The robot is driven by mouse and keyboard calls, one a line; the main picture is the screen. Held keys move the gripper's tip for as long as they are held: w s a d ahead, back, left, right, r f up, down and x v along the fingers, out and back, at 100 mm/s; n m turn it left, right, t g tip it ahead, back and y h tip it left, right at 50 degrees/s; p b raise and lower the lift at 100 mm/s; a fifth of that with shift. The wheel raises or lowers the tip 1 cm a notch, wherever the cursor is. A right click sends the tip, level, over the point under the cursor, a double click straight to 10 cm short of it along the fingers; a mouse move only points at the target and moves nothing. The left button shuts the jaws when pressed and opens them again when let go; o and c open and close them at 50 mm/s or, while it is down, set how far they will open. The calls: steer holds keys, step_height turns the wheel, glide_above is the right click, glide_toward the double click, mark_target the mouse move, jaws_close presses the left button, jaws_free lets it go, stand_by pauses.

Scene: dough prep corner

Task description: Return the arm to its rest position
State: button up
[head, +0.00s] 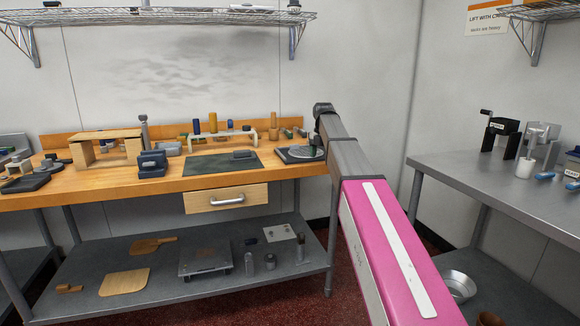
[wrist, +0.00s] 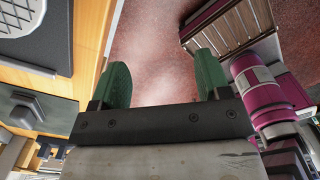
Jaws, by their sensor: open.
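My arm (head: 375,235), pink with a white strip, reaches from the lower right of the head view toward the right end of the wooden worktable (head: 110,188). Its far end stands in front of the table's right edge, and the fingers cannot be made out there. In the wrist view my gripper (wrist: 163,80) shows two green fingers spread wide apart with nothing between them. Red-brown floor (wrist: 150,55) lies beyond the fingers. The worktable's edge (wrist: 98,40) is to their left.
A round plate on a dark base (head: 300,153) sits on the table close to my arm's end. A dark mat (head: 210,168) bears a grey block (head: 244,154). A drawer (head: 226,199) is under the tabletop. A steel table (head: 480,180) stands at right; floor shows between the tables.

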steer(key=s+d+f+m, duration=0.3)
steer(key=s+f+m, duration=1.1)
steer(key=f, duration=0.5)
steer(key=s+d+f+m, duration=0.3)
steer(key=s+f+m, duration=1.2)
steer(key=s+f, duration=0.4)
steer(key=shift+s, duration=0.2)
